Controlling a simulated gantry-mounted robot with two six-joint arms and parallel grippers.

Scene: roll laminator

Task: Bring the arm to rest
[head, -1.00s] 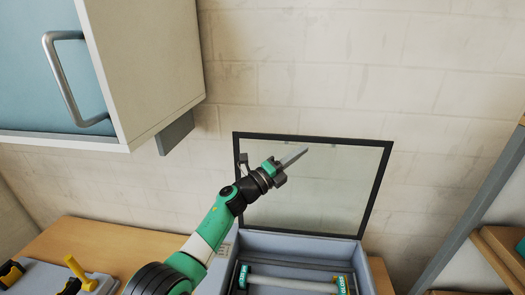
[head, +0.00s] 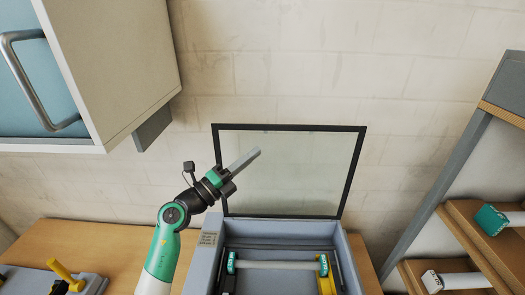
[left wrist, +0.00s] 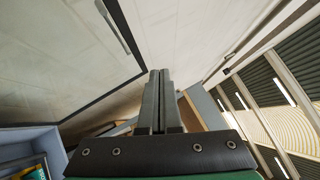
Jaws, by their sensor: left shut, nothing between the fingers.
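My left arm comes up from the bottom of the head view, green and white with black joints. Its gripper (head: 244,159) is shut with nothing between the fingers. The grey fingers point up and to the right, in front of the left part of the laminator's raised clear lid (head: 300,170). In the left wrist view the two fingers (left wrist: 160,78) lie side by side. The open laminator (head: 352,275) stands below and to the right of the gripper, and a white roll (head: 277,265) with green ends lies across it. My right gripper is not in view.
A wall cabinet (head: 115,60) with a bar handle hangs at upper left. A grey device with a yellow lever (head: 62,270) sits on the wooden table (head: 120,255) at left. A shelf rack (head: 470,215) at right holds more rolls (head: 455,281).

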